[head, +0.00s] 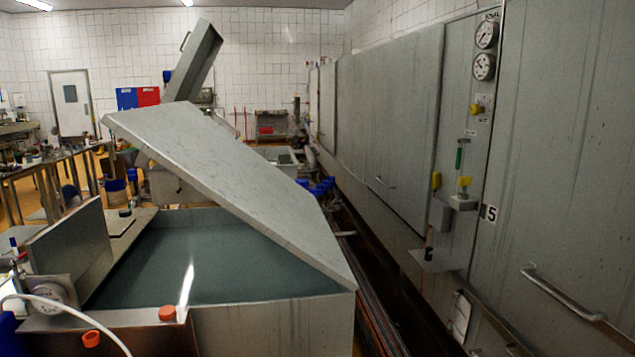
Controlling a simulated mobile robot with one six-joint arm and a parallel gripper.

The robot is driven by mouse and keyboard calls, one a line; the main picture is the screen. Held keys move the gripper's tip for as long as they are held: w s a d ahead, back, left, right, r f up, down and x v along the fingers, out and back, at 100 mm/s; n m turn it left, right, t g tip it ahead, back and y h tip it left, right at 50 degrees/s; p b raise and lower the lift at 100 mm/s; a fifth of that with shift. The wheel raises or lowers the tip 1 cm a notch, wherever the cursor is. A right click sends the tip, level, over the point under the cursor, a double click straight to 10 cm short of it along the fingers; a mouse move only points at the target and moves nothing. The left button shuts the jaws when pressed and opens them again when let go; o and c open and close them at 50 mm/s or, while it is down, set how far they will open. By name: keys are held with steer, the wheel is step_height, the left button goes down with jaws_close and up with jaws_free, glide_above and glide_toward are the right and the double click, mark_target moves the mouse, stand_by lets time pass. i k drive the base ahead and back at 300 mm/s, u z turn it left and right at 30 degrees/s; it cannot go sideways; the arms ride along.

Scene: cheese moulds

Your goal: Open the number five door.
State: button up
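The number five door (560,170) is a large grey metal panel at the right edge of the head view. A white label with a black 5 (491,213) sits at its left edge. A metal bar handle (562,293) runs slanting across its lower part. The door looks shut, flush with the wall beside it; its right side is cut off by the frame. My gripper is not in view.
A large open vat (200,260) with a tilted grey lid (240,180) fills the left and middle. Gauges (485,50) and a small shelf (435,260) are on the panel left of the door. A narrow gap with pipes (375,290) separates vat and wall.

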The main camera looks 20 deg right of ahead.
mark_target(554, 252)
steer(key=z, duration=3.95)
steer(key=i, duration=0.1)
steer(key=u, duration=2.7)
